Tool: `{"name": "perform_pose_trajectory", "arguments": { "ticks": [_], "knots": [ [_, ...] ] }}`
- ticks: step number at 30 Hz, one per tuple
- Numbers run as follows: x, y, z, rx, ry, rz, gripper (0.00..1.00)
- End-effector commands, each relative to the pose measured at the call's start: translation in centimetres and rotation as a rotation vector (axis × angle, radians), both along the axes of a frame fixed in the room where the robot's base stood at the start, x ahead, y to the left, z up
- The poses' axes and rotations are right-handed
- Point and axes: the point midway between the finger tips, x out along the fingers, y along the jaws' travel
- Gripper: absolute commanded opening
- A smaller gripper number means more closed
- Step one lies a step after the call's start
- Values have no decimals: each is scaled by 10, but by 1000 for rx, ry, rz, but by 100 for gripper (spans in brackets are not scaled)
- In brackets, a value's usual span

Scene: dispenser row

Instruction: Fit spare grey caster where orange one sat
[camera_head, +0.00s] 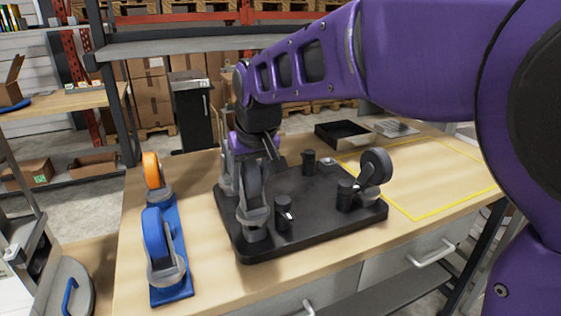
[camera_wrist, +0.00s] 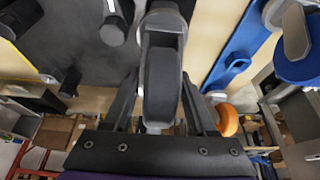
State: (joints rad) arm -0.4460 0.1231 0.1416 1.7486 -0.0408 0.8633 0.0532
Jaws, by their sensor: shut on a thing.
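My gripper (camera_wrist: 160,105) is shut on a grey caster (camera_wrist: 163,78), its dark wheel between the fingers. In the head view this caster (camera_head: 226,172) is at the back left corner of the black base plate (camera_head: 310,226), partly hidden by the front caster. I cannot tell whether it is seated. A grey caster (camera_head: 252,205) stands upright at the plate's front left, and another (camera_head: 374,172) is at its right side. The orange-wheeled caster (camera_head: 155,174) stands at the far end of the blue strip (camera_head: 178,288), left of the plate. It also shows in the wrist view (camera_wrist: 226,120).
A blue-wheeled caster (camera_head: 160,246) stands at the strip's near end. Black posts (camera_head: 283,213) rise from the plate. A black tray (camera_head: 343,134) lies behind it. A yellow outline (camera_head: 468,199) marks clear tabletop at right. Bare wood separates strip and plate.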

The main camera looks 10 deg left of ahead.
Motion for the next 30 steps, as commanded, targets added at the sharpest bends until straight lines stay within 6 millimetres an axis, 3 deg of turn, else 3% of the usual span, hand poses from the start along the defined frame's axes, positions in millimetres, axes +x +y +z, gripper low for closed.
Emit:
{"name": "perform_pose_trajectory", "arguments": {
  "ticks": [29, 30],
  "knots": [
    [0, 0, -24, 2, -3, 0, 0],
    [1, 0, -24, 2, -3, 0, 59]
  ]
}}
